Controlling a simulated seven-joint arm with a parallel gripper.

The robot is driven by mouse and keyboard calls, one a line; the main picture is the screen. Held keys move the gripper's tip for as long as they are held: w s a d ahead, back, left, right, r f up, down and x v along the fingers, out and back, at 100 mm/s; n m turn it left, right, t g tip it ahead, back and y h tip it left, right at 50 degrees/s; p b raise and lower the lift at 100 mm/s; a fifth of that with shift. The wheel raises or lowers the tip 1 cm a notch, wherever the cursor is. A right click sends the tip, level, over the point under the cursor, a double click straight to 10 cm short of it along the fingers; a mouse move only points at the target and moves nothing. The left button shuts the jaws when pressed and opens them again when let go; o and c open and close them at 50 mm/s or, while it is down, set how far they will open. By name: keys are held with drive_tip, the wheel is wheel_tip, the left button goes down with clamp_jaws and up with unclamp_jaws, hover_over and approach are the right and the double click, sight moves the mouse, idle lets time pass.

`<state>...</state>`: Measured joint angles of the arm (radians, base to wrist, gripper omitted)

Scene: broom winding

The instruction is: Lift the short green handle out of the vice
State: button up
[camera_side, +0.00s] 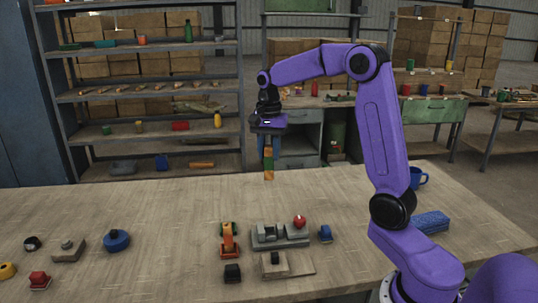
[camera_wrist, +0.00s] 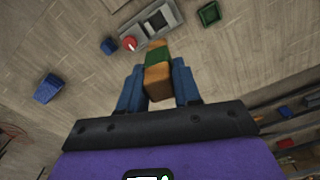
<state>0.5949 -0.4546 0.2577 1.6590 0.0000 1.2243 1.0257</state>
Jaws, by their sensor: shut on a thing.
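My gripper (camera_side: 268,138) is shut on the short green handle (camera_side: 268,164), a wooden-orange stick with a green band. The handle hangs upright in the air, well above the table and clear of the vice. In the wrist view my gripper (camera_wrist: 157,78) has its two blue fingers on either side of the handle (camera_wrist: 158,58). The grey vice (camera_side: 266,237) with a red knob stands on the table, lower in the side view. It also shows in the wrist view (camera_wrist: 140,30), beyond the handle, with its jaws empty as far as I can see.
An orange tool (camera_side: 229,238) stands left of the vice, and a small blue block (camera_side: 326,234) is to its right. A blue round pot (camera_side: 116,240) sits farther left. A blue brush-like block (camera_side: 430,223) and a blue mug (camera_side: 418,178) are at right. The table's back left is clear.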

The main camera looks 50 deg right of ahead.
drive_tip(key=shift+r, duration=1.35)
